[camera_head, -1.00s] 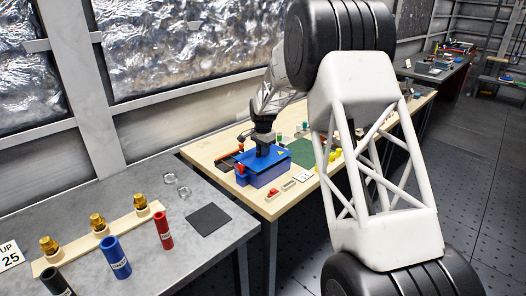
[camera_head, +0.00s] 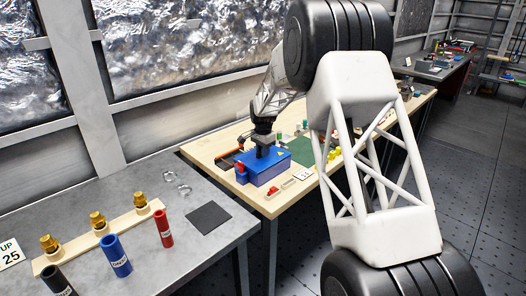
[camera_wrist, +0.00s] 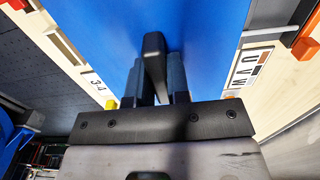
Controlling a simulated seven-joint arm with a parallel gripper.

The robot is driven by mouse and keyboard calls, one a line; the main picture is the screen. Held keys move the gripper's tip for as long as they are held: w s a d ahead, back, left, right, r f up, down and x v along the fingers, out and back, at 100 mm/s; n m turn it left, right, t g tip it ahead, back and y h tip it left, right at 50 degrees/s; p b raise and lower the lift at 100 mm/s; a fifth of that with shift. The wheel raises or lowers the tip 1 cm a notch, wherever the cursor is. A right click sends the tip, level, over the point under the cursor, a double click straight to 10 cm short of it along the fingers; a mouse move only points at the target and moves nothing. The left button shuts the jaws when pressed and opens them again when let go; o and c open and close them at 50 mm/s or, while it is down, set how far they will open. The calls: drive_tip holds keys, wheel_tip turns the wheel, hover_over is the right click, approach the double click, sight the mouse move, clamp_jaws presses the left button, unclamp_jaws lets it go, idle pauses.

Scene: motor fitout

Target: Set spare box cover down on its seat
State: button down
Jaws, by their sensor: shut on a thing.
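The spare box cover (camera_head: 276,157) is a flat blue plate with a dark upright handle and a small yellow mark. It lies level on top of the blue box (camera_head: 270,175) on the wooden bench, with no clear gap between them in the head view. My gripper (camera_head: 263,142) is above the cover, shut on its handle. In the wrist view the blue cover (camera_wrist: 205,25) fills the middle, and my gripper (camera_wrist: 158,85) has a finger on each side of the dark handle. The cover hides the seat under it, so I cannot tell how exactly the edges line up.
A red part (camera_head: 241,173) sits at the box's left side. A red-tipped part (camera_head: 272,195) and a white label (camera_head: 302,175) lie in front. A green mat (camera_head: 298,148) is behind to the right. The grey table (camera_head: 190,250) holds coloured tubes and brass fittings.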

drive_tip(key=shift+f, duration=0.15)
drive_tip(key=c, duration=1)
unclamp_jaws()
drive_tip(key=shift+f, duration=0.1)
drive_tip(key=shift+r, duration=3.95)
